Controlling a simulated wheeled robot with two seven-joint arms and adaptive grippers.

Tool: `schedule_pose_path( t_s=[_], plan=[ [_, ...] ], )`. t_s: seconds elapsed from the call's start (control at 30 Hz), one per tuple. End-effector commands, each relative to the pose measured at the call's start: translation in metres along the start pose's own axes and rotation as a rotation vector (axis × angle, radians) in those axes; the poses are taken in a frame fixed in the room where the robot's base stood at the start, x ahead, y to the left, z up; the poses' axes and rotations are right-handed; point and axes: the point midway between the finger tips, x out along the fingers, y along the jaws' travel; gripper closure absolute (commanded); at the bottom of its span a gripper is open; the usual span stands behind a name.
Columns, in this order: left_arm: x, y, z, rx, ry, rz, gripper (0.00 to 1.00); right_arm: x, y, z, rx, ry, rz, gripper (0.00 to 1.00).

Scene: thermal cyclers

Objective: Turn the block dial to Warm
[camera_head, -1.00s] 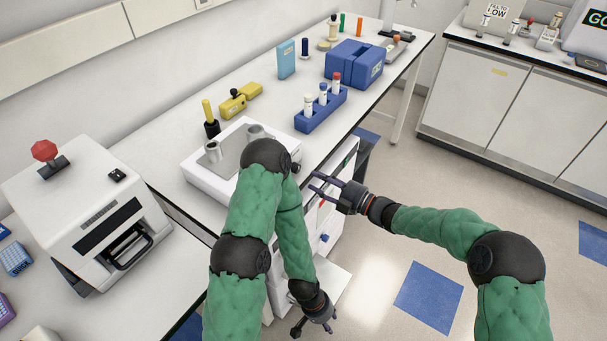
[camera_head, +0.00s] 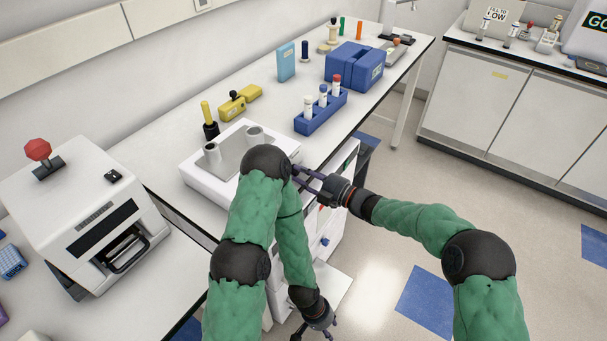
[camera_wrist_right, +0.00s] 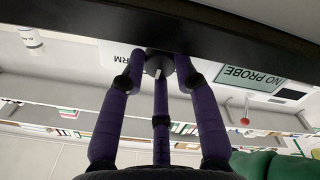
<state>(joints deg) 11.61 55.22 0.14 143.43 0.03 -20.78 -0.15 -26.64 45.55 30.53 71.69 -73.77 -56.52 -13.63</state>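In the right wrist view, a dark round dial (camera_wrist_right: 158,64) with a pale pointer mark sits between the fingers of my right gripper (camera_wrist_right: 160,72). A partly hidden label ending in "ARM" (camera_wrist_right: 121,58) is beside it. The fingertips bend in around the dial and look close to it; contact is unclear. In the head view, my right gripper (camera_head: 306,181) reaches left at the bench's front edge, its tips partly hidden behind my left arm. The dial is hidden there. My left gripper (camera_head: 315,330) hangs low with its fingers spread, empty.
An upside-down "NO PROBE" sign (camera_wrist_right: 251,77) is right of the dial. A white device (camera_head: 205,183) with two pale cylinders stands on the bench. A blue tube rack (camera_head: 320,118) is behind it. A white machine (camera_head: 90,220) stands at left. Open floor lies right.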

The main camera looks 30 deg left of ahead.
Motion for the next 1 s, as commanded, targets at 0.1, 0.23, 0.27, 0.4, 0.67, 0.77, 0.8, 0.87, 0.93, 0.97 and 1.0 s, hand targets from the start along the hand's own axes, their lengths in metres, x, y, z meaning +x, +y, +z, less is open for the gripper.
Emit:
schedule_pose_path(
  t_s=[0.1,0.23,0.27,0.4,0.67,0.77,0.8,0.87,0.93,0.97,1.0],
  plan=[
    [0.000,0.000,0.000,0.000,0.000,0.000,0.60,0.001,-0.001,-0.001,0.000,0.003,-0.002,1.00],
    [-0.002,0.001,0.000,0.000,0.000,0.000,0.60,0.001,0.000,-0.002,0.011,0.004,-0.002,1.00],
    [-0.003,0.001,0.000,0.000,0.000,0.000,0.60,0.001,0.000,-0.002,0.017,0.004,-0.002,1.00],
    [-0.008,0.003,0.000,0.000,0.000,0.000,0.60,0.001,0.000,-0.003,0.068,0.004,-0.003,1.00],
    [-0.026,0.009,0.001,0.000,0.000,0.000,0.60,0.001,0.002,-0.004,0.249,0.005,-0.004,1.00],
    [-0.033,0.012,0.001,0.000,0.000,0.000,0.60,0.001,0.003,-0.004,0.337,0.005,-0.003,1.00],
    [-0.036,0.013,0.001,0.000,0.000,0.000,0.60,0.001,0.003,-0.004,0.372,0.005,-0.003,1.00],
    [-0.040,0.014,0.002,0.000,0.000,0.000,0.60,0.001,0.003,-0.004,0.423,0.005,-0.003,1.00],
    [-0.044,0.016,0.002,0.000,0.000,0.000,0.60,0.001,0.003,-0.004,0.481,0.005,-0.003,1.00],
    [-0.045,0.016,0.002,0.000,0.000,0.000,0.60,0.001,0.003,-0.004,0.504,0.005,-0.003,1.00],
    [-0.047,0.017,0.002,0.000,0.000,0.000,0.60,0.001,0.003,-0.004,0.535,0.005,-0.003,1.00]
  ],
)
